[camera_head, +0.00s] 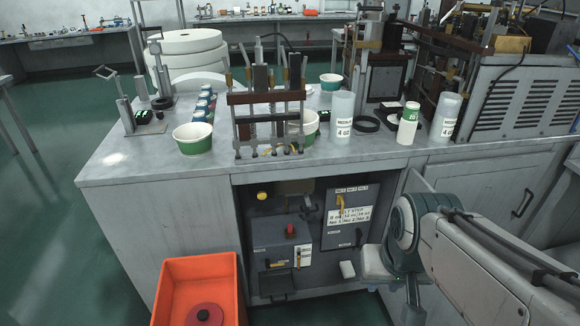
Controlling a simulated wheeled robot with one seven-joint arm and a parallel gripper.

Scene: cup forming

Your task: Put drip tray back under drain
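A pale, shallow tray-like piece (376,264) is at the right side of the open cabinet, directly beside my wrist; it may be the drip tray, but I cannot tell for sure. My arm comes in from the right and its grey wrist (402,228) points down in front of the cabinet's right edge. The fingertips are not clearly visible, so I cannot tell whether they touch or hold the pale piece. A dark fitting (295,188) hangs under the bench top inside the cabinet; I cannot tell whether it is the drain.
The cabinet holds a grey control box (283,240) with a red knob and a labelled panel (347,213). A small white block (347,270) is near its floor. An orange bin (170,275) stands front left. Cups and machines crowd the bench top (130,165).

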